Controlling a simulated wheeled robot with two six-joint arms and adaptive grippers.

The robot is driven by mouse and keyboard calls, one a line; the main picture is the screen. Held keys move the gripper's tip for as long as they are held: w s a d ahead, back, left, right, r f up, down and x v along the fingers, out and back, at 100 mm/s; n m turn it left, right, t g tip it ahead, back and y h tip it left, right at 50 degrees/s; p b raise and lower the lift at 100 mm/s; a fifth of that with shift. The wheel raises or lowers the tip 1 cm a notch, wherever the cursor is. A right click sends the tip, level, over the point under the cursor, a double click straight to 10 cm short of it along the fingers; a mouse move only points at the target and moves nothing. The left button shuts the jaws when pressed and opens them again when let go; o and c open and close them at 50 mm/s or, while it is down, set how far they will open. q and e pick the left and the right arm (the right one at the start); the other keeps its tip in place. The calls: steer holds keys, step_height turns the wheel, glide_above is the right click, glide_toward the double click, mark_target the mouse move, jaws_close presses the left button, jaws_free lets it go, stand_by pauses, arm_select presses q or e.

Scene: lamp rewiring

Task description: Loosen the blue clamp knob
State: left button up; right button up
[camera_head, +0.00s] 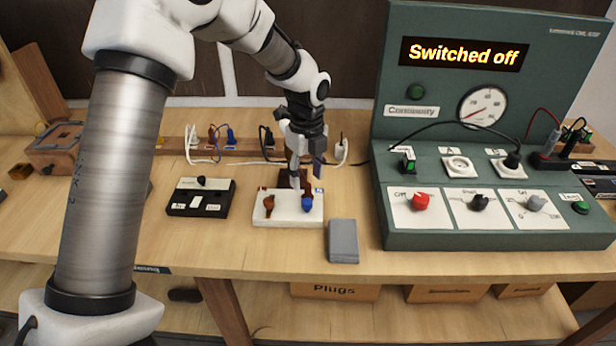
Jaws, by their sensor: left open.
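The blue clamp knob (307,203) is on the right of a white clamp block (288,220) in the middle of the bench. A brown knob (268,204) is on the block's left. My left gripper (307,169) is open and points down over the back of the block, slightly above and behind the blue knob in the picture. It looks apart from the knob, though the exact gap is hard to judge. What stands at the back of the block is partly hidden by the gripper. My right gripper is not in view.
A green control console (480,245) reading "Switched off" fills the right side. A grey box (342,240) lies right of the block and a black-and-white box (200,197) left. White cable (240,162) and plugs run behind. The bench front is clear.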

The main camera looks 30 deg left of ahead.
mark_target(306, 200)
arm_select(q)
steer(key=shift+w+a, duration=0.1)
steer(key=shift+w, duration=0.1)
steer(key=f, duration=0.1)
steer(key=s+f, duration=0.1)
steer(key=f, duration=0.1)
steer(key=shift+s+d+f+p, duration=0.2)
steer(key=shift+d+f+p, duration=0.15)
steer(key=f, duration=0.3)
steer(key=shift+w+a, duration=0.15)
steer(key=shift+w, duration=0.2)
steer(key=shift+w+a+f, duration=0.1)
steer(key=shift+f, duration=0.1)
steer(key=shift+s+r, duration=0.1)
steer(key=shift+s, duration=0.1)
steer(key=shift+d, duration=0.2)
jaws_close()
